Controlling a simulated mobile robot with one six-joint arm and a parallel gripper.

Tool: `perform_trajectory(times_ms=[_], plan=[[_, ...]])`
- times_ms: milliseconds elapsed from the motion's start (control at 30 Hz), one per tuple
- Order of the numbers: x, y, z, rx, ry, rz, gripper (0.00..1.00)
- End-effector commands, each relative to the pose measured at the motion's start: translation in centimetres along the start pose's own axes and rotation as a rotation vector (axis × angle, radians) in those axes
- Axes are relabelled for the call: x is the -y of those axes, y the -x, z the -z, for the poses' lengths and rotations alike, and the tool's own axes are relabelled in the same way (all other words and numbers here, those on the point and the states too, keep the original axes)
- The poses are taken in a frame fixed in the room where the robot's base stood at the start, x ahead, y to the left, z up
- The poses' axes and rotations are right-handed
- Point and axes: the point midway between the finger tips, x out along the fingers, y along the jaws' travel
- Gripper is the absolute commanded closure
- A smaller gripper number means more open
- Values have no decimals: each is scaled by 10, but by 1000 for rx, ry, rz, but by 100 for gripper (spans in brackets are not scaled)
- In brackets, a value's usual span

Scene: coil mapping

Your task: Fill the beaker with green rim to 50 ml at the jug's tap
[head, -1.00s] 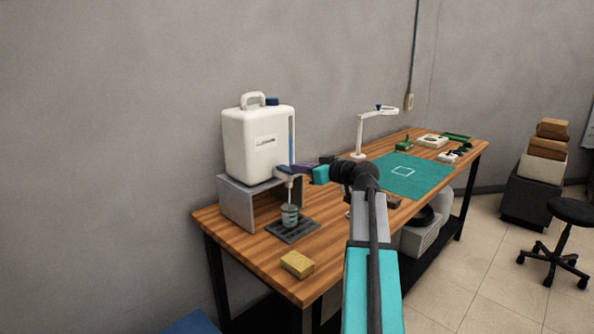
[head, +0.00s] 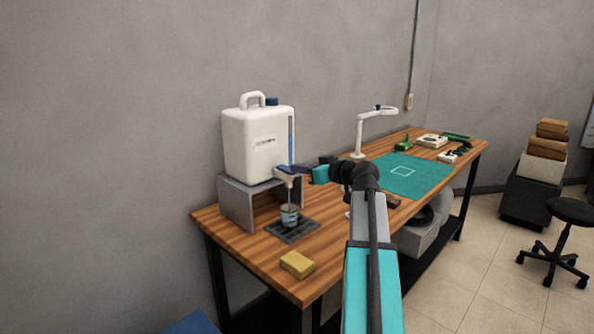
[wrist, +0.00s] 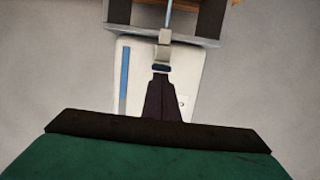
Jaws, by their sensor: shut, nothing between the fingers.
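The white jug (head: 252,152) stands on a grey stand, with a blue level strip on its front. Its tap (head: 284,174) sticks out low at the front. A small clear beaker (head: 289,217) stands upright under the tap on a dark slotted tray. A thin pale line, like a stream, runs from the spout into it. The beaker looks bluish inside; its rim colour and marks are too small to read. My gripper (head: 303,171) is shut and empty at the tap. In the wrist view its dark fingertips (wrist: 162,76) meet the tap's blue-tipped lever (wrist: 162,69).
The grey stand (head: 237,207) and drip tray (head: 307,226) sit at the bench's near end. A yellow sponge (head: 297,264) lies in front. A teal mat (head: 426,181), a white lamp-like stand (head: 359,135) and small items occupy the far part.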

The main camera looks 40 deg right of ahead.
Motion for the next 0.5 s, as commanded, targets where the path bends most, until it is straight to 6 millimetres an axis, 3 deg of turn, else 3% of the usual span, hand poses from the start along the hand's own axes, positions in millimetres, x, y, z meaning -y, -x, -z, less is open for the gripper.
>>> perform_trajectory(times_ms=[500], plan=[[0, 0, 4, 1, 1, 1, 100]])
